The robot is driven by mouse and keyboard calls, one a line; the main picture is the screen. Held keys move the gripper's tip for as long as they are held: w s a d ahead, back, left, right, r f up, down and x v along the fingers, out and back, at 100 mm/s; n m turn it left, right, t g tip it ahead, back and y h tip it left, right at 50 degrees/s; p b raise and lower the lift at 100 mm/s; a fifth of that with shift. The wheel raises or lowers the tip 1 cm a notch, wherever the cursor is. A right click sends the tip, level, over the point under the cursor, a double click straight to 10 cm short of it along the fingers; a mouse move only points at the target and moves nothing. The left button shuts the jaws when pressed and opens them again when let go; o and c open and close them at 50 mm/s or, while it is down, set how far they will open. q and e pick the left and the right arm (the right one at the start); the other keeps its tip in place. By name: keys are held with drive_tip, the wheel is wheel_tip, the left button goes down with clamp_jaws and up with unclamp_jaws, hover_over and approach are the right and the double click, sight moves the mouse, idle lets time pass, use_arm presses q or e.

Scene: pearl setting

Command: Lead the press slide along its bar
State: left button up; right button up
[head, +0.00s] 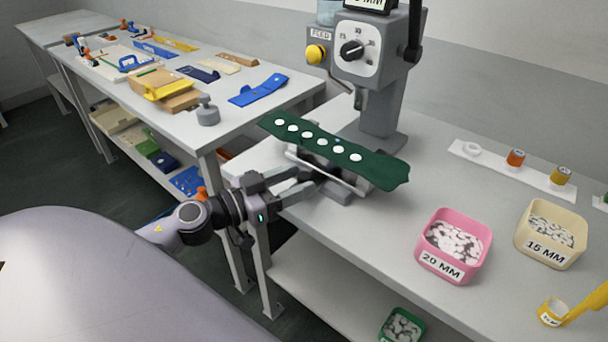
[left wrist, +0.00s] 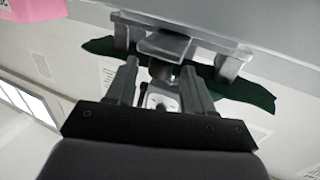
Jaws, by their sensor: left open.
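The press (head: 375,90) stands on the right-hand table, with a dial and a yellow FEED knob. Below its head, a dark green strip (head: 330,146) with a row of white pearls lies across the grey slide and bar (head: 345,184), hiding much of them. The left wrist view shows the bar (left wrist: 232,62), the green strip (left wrist: 245,90) and a dark round knob (left wrist: 163,72) on the slide. My left gripper (head: 308,182) is open at the slide's front side. Its fingers (left wrist: 160,88) stand either side of the knob; whether they touch it I cannot tell.
A pink bin (head: 453,247) and a cream bin (head: 551,235) of white pearls stand right of the press. Thread spools (head: 515,159) stand on a white strip behind. The left table (head: 140,100) holds tools and a grey weight (head: 207,112).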

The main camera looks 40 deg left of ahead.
sight(317, 176)
use_arm(q)
drive_tip(key=shift+x, duration=1.3)
clamp_jaws()
drive_tip(key=shift+w+r+p, duration=0.1)
drive_tip(key=shift+w+p, duration=0.65)
drive_tip(key=shift+w, duration=0.55)
drive_tip(key=shift+x, duration=0.75)
drive_tip(key=shift+a, duration=0.15)
unclamp_jaws()
